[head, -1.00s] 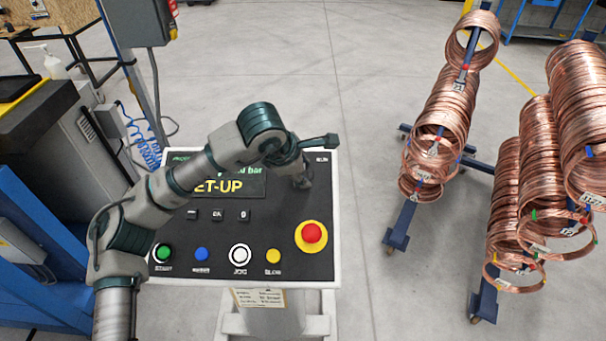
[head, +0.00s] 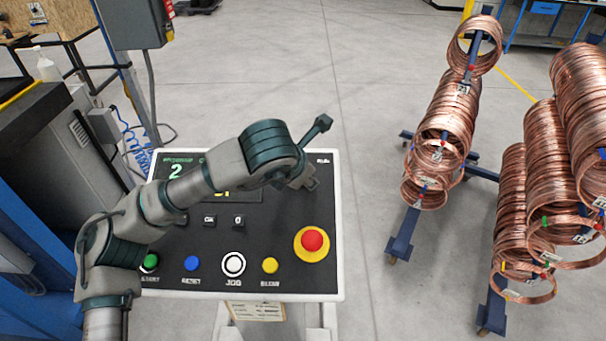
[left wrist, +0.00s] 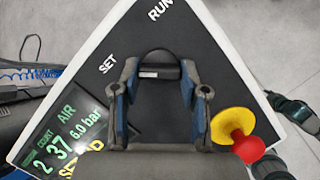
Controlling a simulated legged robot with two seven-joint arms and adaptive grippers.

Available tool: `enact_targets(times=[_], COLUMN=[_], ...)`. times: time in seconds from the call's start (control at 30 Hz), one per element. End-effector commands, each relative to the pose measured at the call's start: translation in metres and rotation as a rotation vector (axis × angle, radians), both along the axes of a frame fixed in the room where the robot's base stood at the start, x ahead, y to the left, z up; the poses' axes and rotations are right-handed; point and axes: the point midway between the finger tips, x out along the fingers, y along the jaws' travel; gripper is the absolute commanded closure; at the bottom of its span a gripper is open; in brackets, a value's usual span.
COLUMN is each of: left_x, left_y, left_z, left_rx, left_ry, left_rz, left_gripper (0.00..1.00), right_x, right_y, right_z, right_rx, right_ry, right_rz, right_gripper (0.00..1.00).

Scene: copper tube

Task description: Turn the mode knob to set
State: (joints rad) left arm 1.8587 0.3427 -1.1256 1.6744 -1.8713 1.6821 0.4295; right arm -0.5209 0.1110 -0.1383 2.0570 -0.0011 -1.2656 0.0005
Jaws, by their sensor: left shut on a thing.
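The mode knob (left wrist: 160,62) is a dark round knob with a short white mark, on the black panel (left wrist: 208,52) in the left wrist view. The SET label (left wrist: 107,63) is to its left and the RUN label (left wrist: 160,10) is above it. My left gripper (left wrist: 158,82) has its fingers on both sides of the knob and is shut on it. In the head view my left gripper (head: 306,181) is low over the panel's top right, hiding the knob. My right gripper is not recognisable in either view.
A red emergency button (head: 313,240) sticks up on a yellow base near the knob. START, RESET, JOG and SLOW buttons line the panel's front. The display (left wrist: 65,140) is partly covered. Copper coils on a blue rack (head: 400,235) stand to the right.

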Motion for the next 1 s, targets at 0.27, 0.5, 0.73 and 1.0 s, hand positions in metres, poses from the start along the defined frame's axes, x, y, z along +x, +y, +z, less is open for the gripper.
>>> enact_targets(times=[0.27,0.5,0.73,1.0], left_x=[0.0004,0.0002,0.0003,-0.0011], left_y=[0.0004,0.0004,0.0002,0.0005], left_z=[0.0040,0.0036,0.0018,0.0027], left_rx=[-0.013,-0.013,-0.010,-0.009], left_ry=[-0.008,-0.007,-0.004,-0.001], left_rz=[0.026,0.024,0.023,0.021], left_gripper=[0.91,0.91,0.31,0.31], right_x=[0.0012,0.0018,0.0018,0.0007], right_y=[-0.0002,-0.0002,-0.0002,0.0002], right_z=[0.0040,0.0040,0.0037,0.0040], right_rx=[0.000,0.000,0.000,0.000], right_ry=[0.000,0.000,0.000,-0.002], right_rz=[0.000,-0.001,-0.001,0.001], right_gripper=[0.60,0.60,0.60,0.60])
